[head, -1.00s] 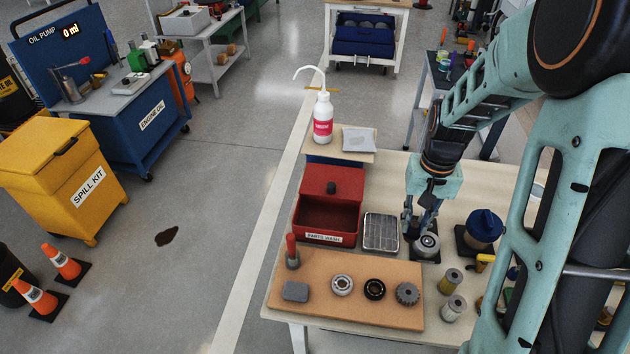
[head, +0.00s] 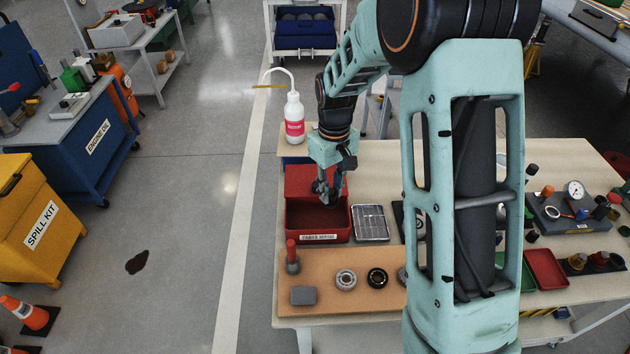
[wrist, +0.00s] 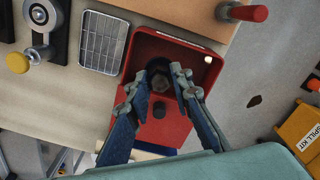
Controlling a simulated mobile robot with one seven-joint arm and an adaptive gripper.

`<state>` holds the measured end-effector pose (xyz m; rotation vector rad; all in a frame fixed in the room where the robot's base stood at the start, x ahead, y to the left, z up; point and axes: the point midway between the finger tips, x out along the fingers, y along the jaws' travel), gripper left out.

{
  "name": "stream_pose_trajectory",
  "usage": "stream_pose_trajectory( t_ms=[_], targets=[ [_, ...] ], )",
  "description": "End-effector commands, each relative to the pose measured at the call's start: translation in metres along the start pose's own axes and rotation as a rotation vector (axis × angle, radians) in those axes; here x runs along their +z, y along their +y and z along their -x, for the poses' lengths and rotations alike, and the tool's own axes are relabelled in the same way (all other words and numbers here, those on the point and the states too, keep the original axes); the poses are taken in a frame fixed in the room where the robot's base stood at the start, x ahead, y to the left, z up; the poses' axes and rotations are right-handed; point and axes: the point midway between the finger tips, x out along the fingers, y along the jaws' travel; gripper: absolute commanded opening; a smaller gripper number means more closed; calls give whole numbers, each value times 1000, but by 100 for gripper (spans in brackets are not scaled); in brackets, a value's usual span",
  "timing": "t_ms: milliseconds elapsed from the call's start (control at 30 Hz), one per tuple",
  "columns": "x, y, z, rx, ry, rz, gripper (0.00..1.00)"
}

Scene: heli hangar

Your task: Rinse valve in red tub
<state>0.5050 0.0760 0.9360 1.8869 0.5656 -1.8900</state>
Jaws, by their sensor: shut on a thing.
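The red tub (head: 343,231), labelled PARTS WASH, stands on the workbench with a red lid part behind its opening. My gripper (head: 329,199) points down over the tub, its fingertips at or just inside the opening. In the wrist view the fingers (wrist: 167,73) are closed around a dark, roundish piece (wrist: 161,83), apparently the valve. The fingers and shadow hide part of it, so its full shape is unclear. The tub (wrist: 140,52) surrounds it in that view. I cannot tell whether the piece touches the tub floor or any liquid.
A wire drain tray (head: 371,223) lies right of the tub. A tan board (head: 330,301) in front bears a red-handled tool (head: 292,258), a grey block (head: 303,295) and round parts. A white wash bottle (head: 294,117) stands behind. My arm hides the bench middle.

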Motion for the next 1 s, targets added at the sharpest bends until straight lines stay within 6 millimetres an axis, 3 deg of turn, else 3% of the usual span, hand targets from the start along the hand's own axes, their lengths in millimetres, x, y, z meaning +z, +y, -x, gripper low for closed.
stream_pose_trajectory(
  t_ms=[100, 200, 467, 1000],
  targets=[
    [-21, -12, 2, 0, 1, 145, 0],
    [-28, -16, 1, -1, 1, 201, 0],
    [-28, -17, -9, -1, 1, 208, 0],
    [-28, -17, -52, -1, 1, 205, 0]
  ],
)
